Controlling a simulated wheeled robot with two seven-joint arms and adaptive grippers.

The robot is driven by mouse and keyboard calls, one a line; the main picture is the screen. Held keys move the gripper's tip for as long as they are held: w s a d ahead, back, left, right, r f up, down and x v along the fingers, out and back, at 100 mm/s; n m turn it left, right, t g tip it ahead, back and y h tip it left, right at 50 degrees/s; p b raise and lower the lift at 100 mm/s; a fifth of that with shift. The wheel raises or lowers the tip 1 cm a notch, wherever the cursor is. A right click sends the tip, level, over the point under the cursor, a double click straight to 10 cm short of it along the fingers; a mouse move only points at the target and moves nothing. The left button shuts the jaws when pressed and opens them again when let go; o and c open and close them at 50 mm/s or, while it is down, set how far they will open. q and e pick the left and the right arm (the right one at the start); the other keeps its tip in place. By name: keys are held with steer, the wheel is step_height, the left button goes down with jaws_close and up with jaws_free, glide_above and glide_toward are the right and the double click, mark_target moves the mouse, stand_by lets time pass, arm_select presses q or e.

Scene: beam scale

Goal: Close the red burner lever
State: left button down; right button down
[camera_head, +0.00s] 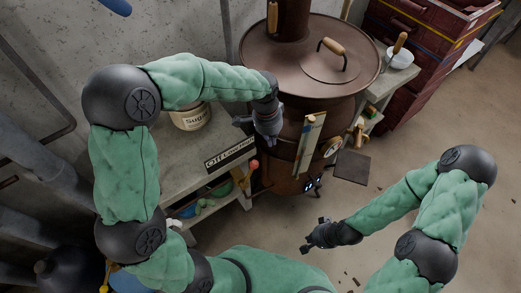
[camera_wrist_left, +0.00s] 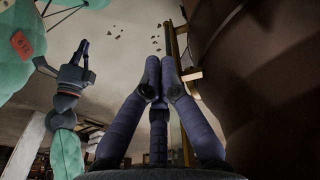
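A small red-orange knob (camera_head: 254,164), which looks like the red burner lever's end, shows beside the "Off Low High" plate (camera_head: 229,154) at the front of the brown stove (camera_head: 302,62). The rest of this lever is hard to make out. My left gripper (camera_head: 268,138) is just above and right of the knob, close to the stove's side, and no contact shows. In the left wrist view its fingertips (camera_wrist_left: 160,68) meet with nothing between them. My right gripper (camera_head: 308,240) is low over the floor, fingers apart and empty; it also shows in the left wrist view (camera_wrist_left: 80,58).
A wooden-edged panel (camera_head: 310,140) stands out from the stove's front just right of my left gripper. A grey bench (camera_head: 178,155) with a sugar pot (camera_head: 189,117) is on the left. A red cabinet (camera_head: 425,45) stands at back right. The floor at right is mostly clear.

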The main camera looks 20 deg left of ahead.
arm_select(q)
step_height(320, 180, down, 10)
steer(key=d+b, duration=0.1)
steer(key=b, duration=0.3)
steer(key=s+a, duration=0.1)
steer(key=s+a+r+b, duration=0.1)
steer(key=shift+s+a, duration=0.1)
steer(key=shift+a, duration=0.3)
steer(key=shift+s+r, duration=0.1)
steer(key=shift+r, duration=0.05)
steer(key=shift+s+a+r+t, duration=0.2)
steer(key=shift+s+a+t, duration=0.05)
steer(key=shift+a+t, duration=0.05)
